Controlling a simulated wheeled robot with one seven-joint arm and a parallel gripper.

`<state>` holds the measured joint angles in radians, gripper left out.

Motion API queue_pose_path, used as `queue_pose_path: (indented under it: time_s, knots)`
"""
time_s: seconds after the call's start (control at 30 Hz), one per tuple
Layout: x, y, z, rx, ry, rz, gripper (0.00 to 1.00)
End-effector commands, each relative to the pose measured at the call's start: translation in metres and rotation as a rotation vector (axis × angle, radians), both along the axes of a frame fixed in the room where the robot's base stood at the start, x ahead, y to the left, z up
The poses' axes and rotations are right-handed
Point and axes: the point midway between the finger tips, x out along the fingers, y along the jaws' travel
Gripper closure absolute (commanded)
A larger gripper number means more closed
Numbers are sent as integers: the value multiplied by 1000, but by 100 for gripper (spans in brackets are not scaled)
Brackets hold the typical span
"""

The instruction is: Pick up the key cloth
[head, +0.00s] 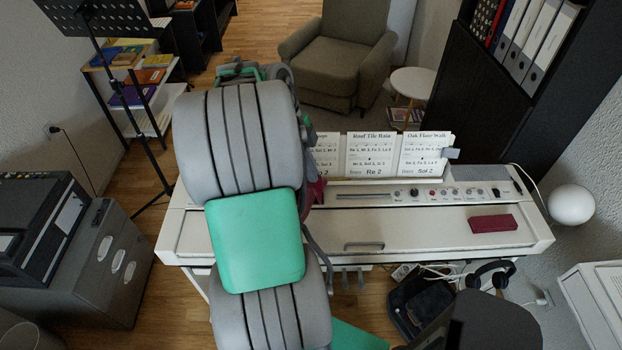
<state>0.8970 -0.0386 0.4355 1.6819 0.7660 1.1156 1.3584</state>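A dark red, flat, block-shaped item (493,223) lies on the right part of the closed white lid of the digital piano (400,228). Another dark red, soft-looking piece (316,191) shows beside my arm, near the piano's panel, mostly hidden by the arm. Either could be the key cloth; I cannot tell which from this view. My arm, grey with green covers, rises in front of the left half of the piano. My gripper cannot be made out; the arm hides that area, so its hold on anything is not shown.
Song cards (371,155) stand along the piano's back, with a row of knobs (440,192) in front. A white globe lamp (571,204) is at the right. Headphones (487,273) and cables are below the front edge. The lid's middle right is clear.

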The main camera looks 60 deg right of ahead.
Motion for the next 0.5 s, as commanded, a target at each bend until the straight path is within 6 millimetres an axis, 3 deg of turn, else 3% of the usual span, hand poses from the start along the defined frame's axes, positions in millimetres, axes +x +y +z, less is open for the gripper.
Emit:
queue_pose_path:
  time_s: [0.23, 0.33, 0.5]
  knots:
    - [2, -2, 67, -6, -4, -1, 100]
    - [1, -1, 79, -3, -4, -1, 100]
    - [0, 0, 80, -2, -2, -1, 100]
